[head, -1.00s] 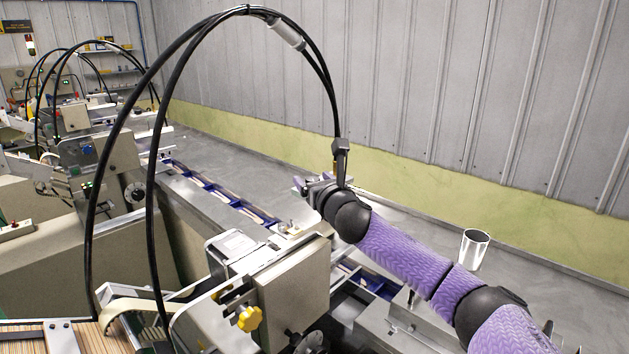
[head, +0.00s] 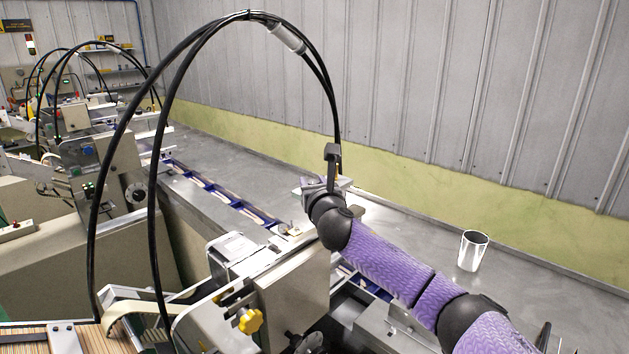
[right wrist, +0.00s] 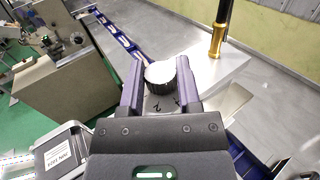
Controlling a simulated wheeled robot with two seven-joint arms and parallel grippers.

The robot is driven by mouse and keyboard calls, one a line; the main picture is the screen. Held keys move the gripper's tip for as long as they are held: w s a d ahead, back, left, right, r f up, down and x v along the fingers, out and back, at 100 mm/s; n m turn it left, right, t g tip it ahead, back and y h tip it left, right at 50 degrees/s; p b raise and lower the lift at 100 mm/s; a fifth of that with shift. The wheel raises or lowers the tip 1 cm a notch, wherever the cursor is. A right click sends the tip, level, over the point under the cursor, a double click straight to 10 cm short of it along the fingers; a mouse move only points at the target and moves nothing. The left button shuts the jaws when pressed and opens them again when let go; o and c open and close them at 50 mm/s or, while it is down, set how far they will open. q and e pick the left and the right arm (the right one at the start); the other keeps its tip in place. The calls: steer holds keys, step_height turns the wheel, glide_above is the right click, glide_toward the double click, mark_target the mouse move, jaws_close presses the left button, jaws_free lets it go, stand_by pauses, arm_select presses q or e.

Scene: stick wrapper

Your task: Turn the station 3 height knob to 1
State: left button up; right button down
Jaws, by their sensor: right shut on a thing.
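The height knob (right wrist: 160,75) shows in the right wrist view as a dark ribbed cylinder with a silver top. It stands over a light plate (right wrist: 157,105) with printed digits; a 2 can be made out, but no pointer is clear. My right gripper (right wrist: 158,82) is shut on the knob, with one purple finger on each side. In the head view, my right gripper (head: 316,187) is at the far side of the nearest machine, and its wrist hides the knob. My left gripper is not in view.
A grey machine box (head: 295,290) with a yellow knob (head: 250,320) stands in front. Black cables (head: 170,95) arch over it. A blue conveyor (head: 225,198) runs back to the left. A metal cup (head: 473,251) stands on the grey table to the right. A gold post (right wrist: 220,28) rises near the gripper.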

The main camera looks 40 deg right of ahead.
steer(key=m+g+h, duration=0.1)
steer(key=m+g+h+p, duration=0.1)
steer(key=h, duration=0.1)
steer(key=shift+w+a+r+m, duration=0.1)
steer(key=shift+a+r+m, duration=0.05)
steer(key=shift+m, duration=0.15)
steer(key=shift+m+g+h+p, duration=0.45)
steer(key=shift+m+g+h, duration=0.25)
steer(key=shift+g+h, duration=0.25)
steer(key=shift+w+a+m+g+h, duration=0.1)
steer(key=shift+m+g+h, duration=1.2)
steer(key=shift+g, duration=0.55)
steer(key=shift+m+g, duration=0.4)
steer(key=shift+c, duration=1.6)
jaws_free()
